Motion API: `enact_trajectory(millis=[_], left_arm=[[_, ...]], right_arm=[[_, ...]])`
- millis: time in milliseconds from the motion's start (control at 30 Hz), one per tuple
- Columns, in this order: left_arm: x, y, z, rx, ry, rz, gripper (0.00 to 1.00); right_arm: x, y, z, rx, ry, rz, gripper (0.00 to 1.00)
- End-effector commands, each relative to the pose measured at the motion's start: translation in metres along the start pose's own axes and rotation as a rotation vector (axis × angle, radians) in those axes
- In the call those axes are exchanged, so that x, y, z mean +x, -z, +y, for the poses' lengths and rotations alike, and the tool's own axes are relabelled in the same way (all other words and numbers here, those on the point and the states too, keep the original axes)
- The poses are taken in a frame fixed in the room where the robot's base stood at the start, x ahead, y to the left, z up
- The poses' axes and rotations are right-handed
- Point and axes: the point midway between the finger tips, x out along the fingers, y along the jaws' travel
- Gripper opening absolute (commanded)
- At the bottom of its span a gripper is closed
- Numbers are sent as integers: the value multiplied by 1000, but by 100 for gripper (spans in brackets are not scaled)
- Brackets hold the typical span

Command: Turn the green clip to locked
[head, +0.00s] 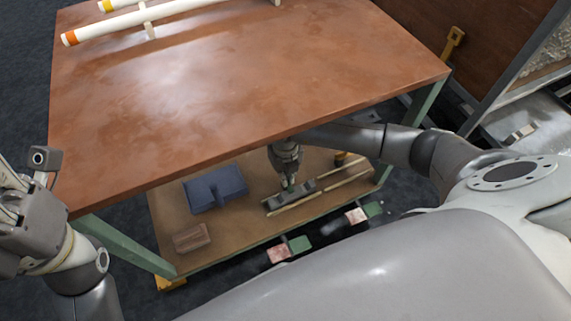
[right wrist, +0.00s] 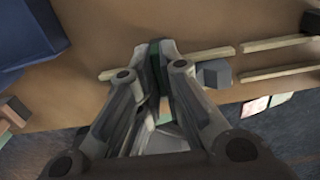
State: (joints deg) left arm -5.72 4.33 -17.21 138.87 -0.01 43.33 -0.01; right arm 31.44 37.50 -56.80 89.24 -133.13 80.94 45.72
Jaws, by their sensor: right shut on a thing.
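My right gripper (head: 288,183) reaches below the tabletop to the lower shelf. Its fingers are shut on a small green piece, the green clip (head: 290,186), at a dark grey block on the shelf. In the right wrist view, the fingers (right wrist: 153,48) close around the clip (right wrist: 154,66), which shows only as a green strip between them. The fingers hide most of it, and I cannot tell its locked or unlocked position. My left gripper (head: 14,200) is at the left edge, partly cut off, away from the shelf; its jaws are unclear.
The brown tabletop (head: 230,90) overhangs the lower shelf (head: 240,228). A blue box (head: 215,189) and a brown block (head: 191,238) lie on the shelf. Pale strips (right wrist: 280,72) lie beside the gripper. White tubes (head: 150,18) with coloured ends rest at the tabletop's far edge.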

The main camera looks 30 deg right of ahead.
Motion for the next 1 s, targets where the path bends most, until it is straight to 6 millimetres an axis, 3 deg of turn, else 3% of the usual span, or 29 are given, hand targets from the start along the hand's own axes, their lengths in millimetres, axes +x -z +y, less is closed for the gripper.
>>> enact_trajectory(millis=[200, 233, 400, 767, 1000], left_arm=[[0, 0, 0, 0, 0, -1, 46], [0, 0, 0, 0, 0, -1, 46], [0, 0, 0, -1, 0, -1, 46], [1, 1, 0, 1, -2, 5, 46], [0, 0, 0, 0, -1, 2, 46]], right_arm=[[0, -1, 0, 4, 0, -2, 0], [0, -1, 0, 4, 0, -2, 8], [0, -1, 0, 3, 0, -2, 29], [-5, -1, 0, 1, 0, -1, 29], [-42, -2, 0, 0, -1, -4, 29]])
